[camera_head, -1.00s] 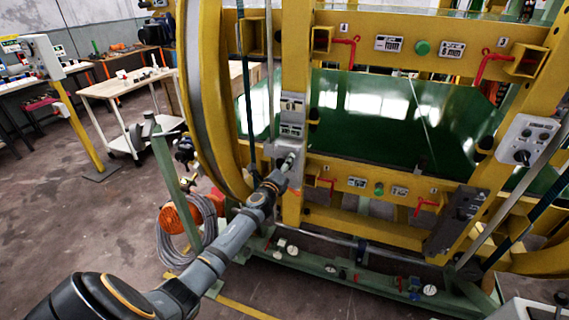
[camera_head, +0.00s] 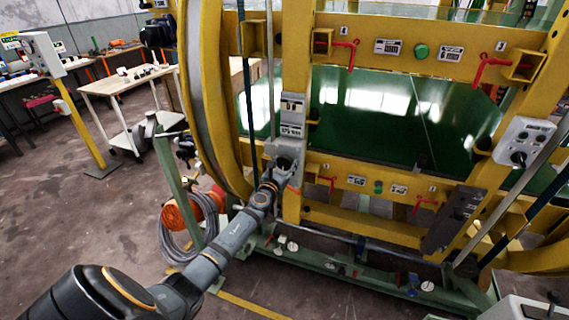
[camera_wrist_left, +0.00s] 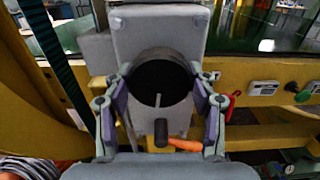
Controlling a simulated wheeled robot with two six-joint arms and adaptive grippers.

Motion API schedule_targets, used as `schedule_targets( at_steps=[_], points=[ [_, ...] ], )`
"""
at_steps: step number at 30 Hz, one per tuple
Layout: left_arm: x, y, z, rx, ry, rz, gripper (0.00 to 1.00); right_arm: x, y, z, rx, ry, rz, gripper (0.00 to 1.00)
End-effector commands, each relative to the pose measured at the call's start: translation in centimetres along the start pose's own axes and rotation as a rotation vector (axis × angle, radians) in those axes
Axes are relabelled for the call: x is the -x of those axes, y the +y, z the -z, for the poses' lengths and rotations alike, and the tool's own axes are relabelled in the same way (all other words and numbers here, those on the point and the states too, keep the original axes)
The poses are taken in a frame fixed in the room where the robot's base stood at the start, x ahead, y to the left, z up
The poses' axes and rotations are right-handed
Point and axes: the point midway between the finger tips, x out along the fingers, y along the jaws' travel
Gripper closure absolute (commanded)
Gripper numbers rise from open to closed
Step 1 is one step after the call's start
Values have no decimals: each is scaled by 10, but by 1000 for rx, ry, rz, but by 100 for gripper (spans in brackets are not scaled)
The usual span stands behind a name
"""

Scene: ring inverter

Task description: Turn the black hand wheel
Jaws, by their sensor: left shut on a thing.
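The black hand wheel (camera_wrist_left: 160,80) shows in the left wrist view as a dark round disc on the face of a grey housing (camera_wrist_left: 190,25). My left gripper (camera_wrist_left: 160,88) has one finger on each side of the wheel and is shut on it. A small black knob (camera_wrist_left: 160,130) shows below the disc. In the head view my left gripper (camera_head: 284,167) is at the grey housing (camera_head: 292,146) on the yellow post, and it hides most of the wheel. My right gripper is not in view.
A large yellow frame (camera_head: 365,32) with red levers and a green panel (camera_head: 370,110) fills the right. A coiled grey hose (camera_head: 180,235) and an orange reel (camera_head: 192,208) lie left of my arm. A green base rail (camera_head: 330,268) runs low. The floor at left is open.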

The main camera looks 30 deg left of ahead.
Motion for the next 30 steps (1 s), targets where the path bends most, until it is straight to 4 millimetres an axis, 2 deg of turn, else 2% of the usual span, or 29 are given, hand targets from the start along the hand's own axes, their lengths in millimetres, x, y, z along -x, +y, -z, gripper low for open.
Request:
schedule_targets(
  at_steps=[15, 30],
  points=[
    [1, 2, 2, -467, 5, 1, 74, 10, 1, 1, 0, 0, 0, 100],
    [1, 2, 2, -714, 5, 2, 74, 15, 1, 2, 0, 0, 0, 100]
  ],
)
